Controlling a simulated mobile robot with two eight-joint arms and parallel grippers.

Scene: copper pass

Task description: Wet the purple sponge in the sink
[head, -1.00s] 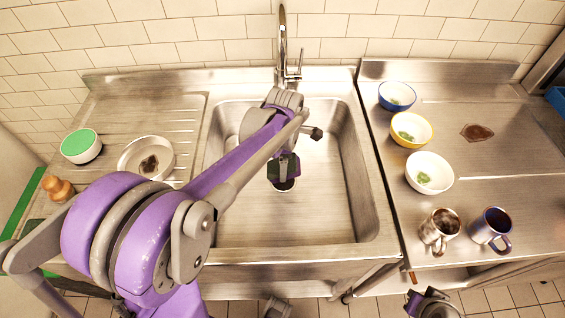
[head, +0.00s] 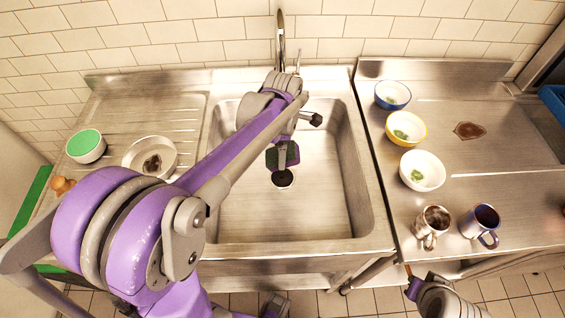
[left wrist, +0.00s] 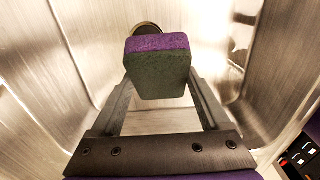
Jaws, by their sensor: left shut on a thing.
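The purple sponge, a block with a purple layer over a grey-green one, sits between my left gripper's fingers in the left wrist view (left wrist: 157,72). My left gripper (head: 282,154) is shut on it and points down into the sink. In the head view the sponge is small and mostly dark. The steel sink (head: 335,205) is empty apart from my gripper, and its round drain (head: 283,180) lies just below the sponge. The faucet (head: 281,40) stands at the back rim, and no water stream shows. My right arm shows at the bottom right, but its fingers cannot be made out.
A green-topped bowl (head: 86,147) and a pale dish (head: 135,158) with a brown stain stand on the left drainboard. On the right counter stand a blue bowl (head: 393,94), a yellow bowl (head: 404,127), a white bowl (head: 431,171) and two mugs (head: 430,222) (head: 478,225).

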